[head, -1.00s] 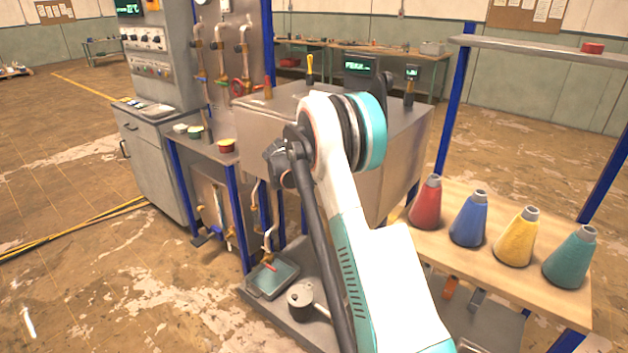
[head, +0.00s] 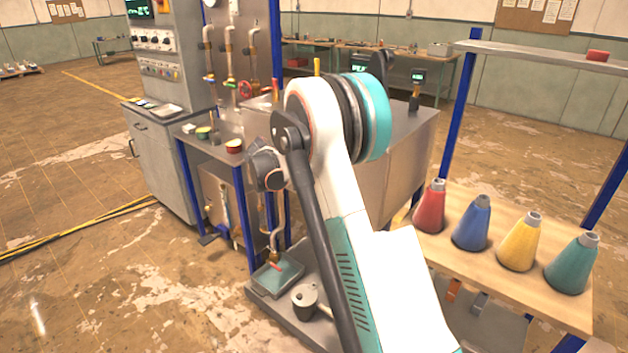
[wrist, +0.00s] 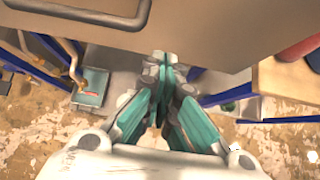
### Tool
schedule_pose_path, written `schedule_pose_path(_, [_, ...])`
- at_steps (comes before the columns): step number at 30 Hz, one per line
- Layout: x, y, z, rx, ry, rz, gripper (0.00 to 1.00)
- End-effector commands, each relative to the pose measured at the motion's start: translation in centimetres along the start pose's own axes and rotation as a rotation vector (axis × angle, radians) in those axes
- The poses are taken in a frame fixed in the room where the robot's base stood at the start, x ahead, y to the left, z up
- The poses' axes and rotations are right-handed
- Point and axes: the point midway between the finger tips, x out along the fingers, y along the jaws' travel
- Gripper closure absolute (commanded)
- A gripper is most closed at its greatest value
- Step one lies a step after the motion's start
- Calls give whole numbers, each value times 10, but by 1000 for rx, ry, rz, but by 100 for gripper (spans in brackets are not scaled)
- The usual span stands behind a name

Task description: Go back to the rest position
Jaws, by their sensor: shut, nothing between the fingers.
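My gripper (wrist: 165,72) shows in the wrist view with its teal and grey fingers together and nothing between them. It points at the lower front of the steel chamber (wrist: 215,25), whose handle (wrist: 95,12) is at the top left. In the head view my white and teal arm rises in front of the steel chamber (head: 400,165) and hides much of its front. My gripper is hidden behind the arm in that view.
A wooden shelf (head: 450,260) at right holds red (head: 430,208), blue (head: 471,225), yellow (head: 518,243) and teal (head: 572,264) cones. A grey control cabinet (head: 165,60) stands left. A small tray (head: 275,275) and a grey pot (head: 304,301) sit low beside my arm. Floor at left is open.

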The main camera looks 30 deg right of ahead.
Motion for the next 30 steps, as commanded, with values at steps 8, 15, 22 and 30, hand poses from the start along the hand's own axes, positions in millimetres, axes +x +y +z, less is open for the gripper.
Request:
schedule_pose_path(8, [-29, 0, 0, 0, 0, 0, 100])
schedule_pose_path(15, [-33, -1, 0, 7, 2, 2, 100])
schedule_pose_path(22, [-79, -17, 4, 173, 57, 49, 100])
schedule_pose_path(30, [-164, -60, -1, 530, 193, 114, 100])
